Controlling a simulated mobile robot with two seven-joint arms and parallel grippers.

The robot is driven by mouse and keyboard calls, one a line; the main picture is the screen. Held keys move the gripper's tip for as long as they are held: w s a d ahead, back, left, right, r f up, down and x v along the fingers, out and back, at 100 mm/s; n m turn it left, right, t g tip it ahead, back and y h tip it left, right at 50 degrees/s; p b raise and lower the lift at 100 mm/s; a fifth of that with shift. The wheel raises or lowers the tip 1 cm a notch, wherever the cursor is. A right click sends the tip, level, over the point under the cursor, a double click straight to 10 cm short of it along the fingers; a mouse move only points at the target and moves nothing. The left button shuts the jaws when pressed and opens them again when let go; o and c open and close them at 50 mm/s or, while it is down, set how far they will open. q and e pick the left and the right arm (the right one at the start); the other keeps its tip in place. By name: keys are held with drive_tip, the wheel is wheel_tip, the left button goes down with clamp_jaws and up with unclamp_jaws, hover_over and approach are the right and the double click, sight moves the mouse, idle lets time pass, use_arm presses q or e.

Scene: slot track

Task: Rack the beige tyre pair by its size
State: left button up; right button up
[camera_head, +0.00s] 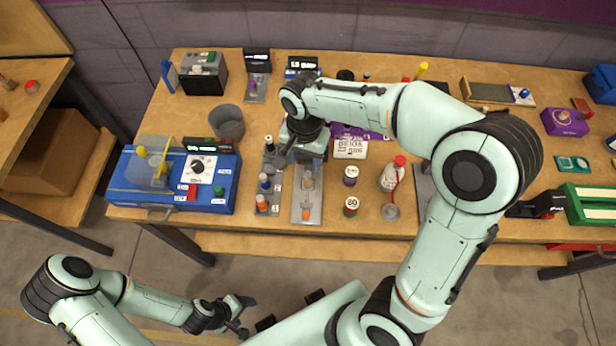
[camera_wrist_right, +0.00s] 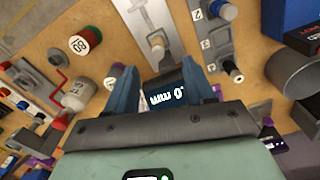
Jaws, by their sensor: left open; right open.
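A small beige piece, seemingly the beige tyre pair (camera_head: 308,181), is on a light grey slotted plate (camera_head: 307,200); the wrist view shows a pale piece on it (camera_wrist_right: 156,40). An orange piece (camera_head: 306,214) is at the plate's near end. Left of it stands a dark grey rack (camera_head: 271,187) with black, blue and orange pieces on labelled places; it shows in the wrist view (camera_wrist_right: 212,45). My right gripper (camera_head: 291,152) is open and empty above the far end of the plate and rack. My left gripper (camera_head: 242,312) is open, off the table's front edge.
A blue control box (camera_head: 185,180) and grey cup (camera_head: 227,122) stand left of the rack.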

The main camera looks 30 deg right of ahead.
sight(308, 173)
wheel_tip(308, 173, down, 3)
drive_tip(key=shift+w+d+f, duration=0.1)
drive_tip(key=shift+d+f, duration=0.05)
drive_tip(key=f, duration=0.5)
drive_tip(key=shift+d+f, duration=0.1)
drive_tip(key=shift+d, duration=0.25)
clamp_jaws()
